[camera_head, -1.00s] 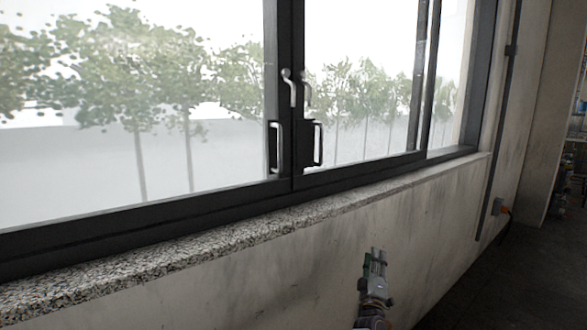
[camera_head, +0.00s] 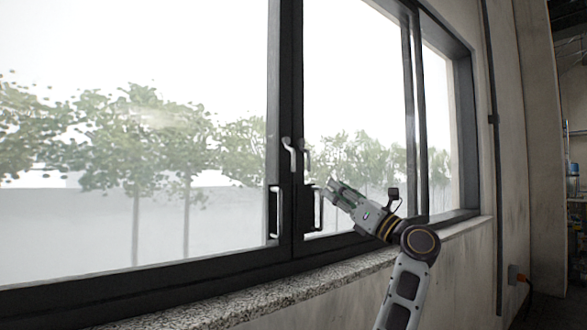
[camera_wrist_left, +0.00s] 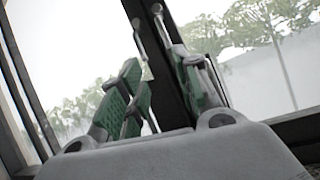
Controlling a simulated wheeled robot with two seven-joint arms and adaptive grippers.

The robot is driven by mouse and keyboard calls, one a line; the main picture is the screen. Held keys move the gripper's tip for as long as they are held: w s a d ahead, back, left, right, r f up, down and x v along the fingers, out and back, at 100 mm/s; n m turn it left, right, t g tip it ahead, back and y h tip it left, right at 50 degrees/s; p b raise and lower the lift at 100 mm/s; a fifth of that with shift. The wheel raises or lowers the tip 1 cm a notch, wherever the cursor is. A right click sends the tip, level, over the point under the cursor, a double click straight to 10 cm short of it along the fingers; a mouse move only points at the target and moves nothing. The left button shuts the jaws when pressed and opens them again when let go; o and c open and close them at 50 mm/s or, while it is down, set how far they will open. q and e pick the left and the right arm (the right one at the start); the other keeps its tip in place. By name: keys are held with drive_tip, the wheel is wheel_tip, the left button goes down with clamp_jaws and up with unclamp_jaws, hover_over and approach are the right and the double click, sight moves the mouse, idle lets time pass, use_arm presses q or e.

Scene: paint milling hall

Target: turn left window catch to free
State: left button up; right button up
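The left window catch (camera_head: 289,153) is a small pale lever on the dark middle frame, with its knob up and its stem pointing down. The right catch (camera_head: 306,156) stands close beside it. My left gripper (camera_head: 333,189) is in front of the right pane, to the right of and below both catches, touching neither. Its green-padded fingers (camera_wrist_left: 162,72) are apart with nothing between them in the left wrist view. My right gripper is not in view.
A left pull handle (camera_head: 274,212) and a right pull handle (camera_head: 318,209) sit below the catches. The speckled sill (camera_head: 240,307) runs under the window and looks bare. A wall pipe (camera_head: 494,160) stands at the right.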

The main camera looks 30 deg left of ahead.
sight(293, 163)
use_arm(q)
drive_tip(key=shift+s+a+r+n+g+h, duration=0.3)
drive_tip(key=shift+s+r+n, duration=0.35)
drive_tip(key=shift+s+r, duration=0.15)
drive_tip(key=shift+s+a+r+n+g+h, duration=0.2)
drive_tip(key=shift+s+r+n+g, duration=0.1)
drive_tip(key=shift+s+r+n, duration=0.45)
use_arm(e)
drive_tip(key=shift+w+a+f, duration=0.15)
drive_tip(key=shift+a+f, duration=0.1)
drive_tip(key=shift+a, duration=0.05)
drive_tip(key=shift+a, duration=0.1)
use_arm(q)
drive_tip(key=p+x, duration=0.2)
drive_tip(key=x, duration=1.1)
drive_tip(key=shift+a+r+p, duration=0.1)
drive_tip(key=shift+a+p, duration=0.15)
drive_tip(key=shift+p, duration=0.05)
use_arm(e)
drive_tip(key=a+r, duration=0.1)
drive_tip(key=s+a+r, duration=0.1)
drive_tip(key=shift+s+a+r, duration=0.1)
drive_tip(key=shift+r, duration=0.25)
use_arm(q)
drive_tip(key=shift+c, duration=0.2)
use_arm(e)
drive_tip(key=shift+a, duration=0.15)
